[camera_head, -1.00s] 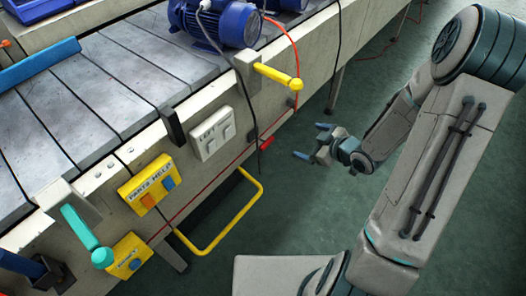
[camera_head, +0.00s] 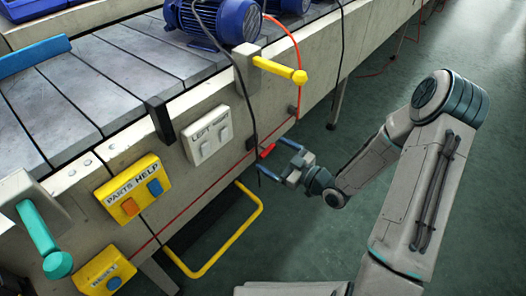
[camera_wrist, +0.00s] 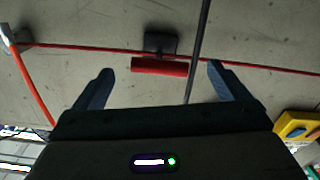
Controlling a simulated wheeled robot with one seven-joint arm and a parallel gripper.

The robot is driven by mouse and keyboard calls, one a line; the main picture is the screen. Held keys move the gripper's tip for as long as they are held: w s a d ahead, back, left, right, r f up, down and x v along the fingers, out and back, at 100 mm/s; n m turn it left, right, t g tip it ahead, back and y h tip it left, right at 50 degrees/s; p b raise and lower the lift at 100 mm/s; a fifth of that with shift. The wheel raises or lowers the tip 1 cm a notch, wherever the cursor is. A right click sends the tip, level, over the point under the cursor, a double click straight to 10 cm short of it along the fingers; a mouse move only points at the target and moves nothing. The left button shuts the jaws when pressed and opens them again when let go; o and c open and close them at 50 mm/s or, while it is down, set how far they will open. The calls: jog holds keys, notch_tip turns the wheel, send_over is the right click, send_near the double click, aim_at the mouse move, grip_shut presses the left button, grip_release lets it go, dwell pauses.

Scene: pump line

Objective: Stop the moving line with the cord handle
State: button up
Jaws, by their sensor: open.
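The red cord handle (camera_head: 267,150) hangs at the side of the conveyor frame, on a thin red cord (camera_head: 212,186) running along it. In the wrist view the handle (camera_wrist: 158,66) is a short red bar under a dark bracket (camera_wrist: 160,43), lying crosswise between my fingertips and beyond them. My gripper (camera_head: 279,158) is open and empty, with its fingers pointing at the handle. In the wrist view the open fingers (camera_wrist: 160,70) stand to either side of the bar. Whether they touch it cannot be told. The line's belt (camera_head: 90,85) carries a blue motor (camera_head: 222,20).
A dark hanging cable (camera_wrist: 200,50) passes close to the handle's right end in the wrist view. A yellow lever (camera_head: 280,69), a yellow hoop rail (camera_head: 230,240), a teal lever (camera_head: 45,240) and a PARTS HELP button box (camera_head: 132,190) stick out from the frame. The floor (camera_head: 300,240) is clear.

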aim_at(263, 148)
jog(key=b+x, duration=0.1)
jog(key=x, duration=0.4)
